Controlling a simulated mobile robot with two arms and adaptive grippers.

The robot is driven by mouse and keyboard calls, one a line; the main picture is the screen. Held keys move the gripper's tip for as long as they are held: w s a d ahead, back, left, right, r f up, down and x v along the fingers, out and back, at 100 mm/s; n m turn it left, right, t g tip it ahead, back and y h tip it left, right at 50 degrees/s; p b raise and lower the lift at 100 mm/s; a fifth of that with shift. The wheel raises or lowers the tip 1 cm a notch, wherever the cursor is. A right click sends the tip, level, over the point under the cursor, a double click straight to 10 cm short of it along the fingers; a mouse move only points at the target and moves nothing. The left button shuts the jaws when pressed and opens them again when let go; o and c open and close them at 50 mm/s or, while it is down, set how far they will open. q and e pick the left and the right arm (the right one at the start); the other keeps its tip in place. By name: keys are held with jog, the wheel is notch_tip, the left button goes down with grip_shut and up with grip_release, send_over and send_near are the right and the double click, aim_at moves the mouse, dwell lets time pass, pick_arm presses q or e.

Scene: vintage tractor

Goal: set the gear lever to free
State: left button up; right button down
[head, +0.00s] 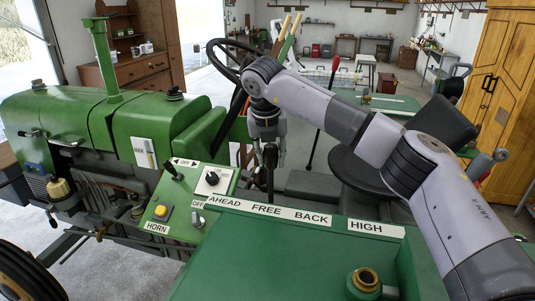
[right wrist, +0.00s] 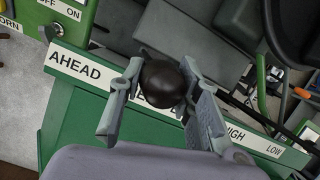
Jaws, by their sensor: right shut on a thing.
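My right gripper (head: 268,152) reaches down over the tractor. It is shut on the black knob of the gear lever (right wrist: 162,82), with one finger on each side in the right wrist view. In the head view the knob is hidden by the gripper, and a dark shaft shows below it. The label strip (head: 268,211) reads AHEAD, FREE, BACK. The lever stands behind the strip, roughly in line with FREE in the head view. In the right wrist view AHEAD is clear to the left of the knob, and the knob and fingers cover most of FREE. My left gripper is not in view.
A green panel with a black knob switch (head: 211,180) and a yellow horn button (head: 161,211) is left of the strip. A red-topped lever (head: 335,64) stands behind my gripper. The steering wheel (head: 232,60) is beyond, and the dark seat (head: 375,165) is to the right.

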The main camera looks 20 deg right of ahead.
jog(key=c, duration=1.5)
grip_release()
jog(key=shift+s+d, duration=0.3)
jog(key=shift+d, duration=0.15)
jog(key=shift+o, duration=1.4)
jog(key=shift+w+a, duration=0.15)
jog(key=shift+a, duration=0.05)
jog(key=shift+o, duration=0.3)
jog(key=shift+r, duration=0.25)
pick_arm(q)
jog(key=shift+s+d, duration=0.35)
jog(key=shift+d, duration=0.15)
pick_arm(e)
jog(key=v, duration=1.1)
jog(key=shift+a+r, duration=0.15)
jog(key=shift+r, duration=0.1)
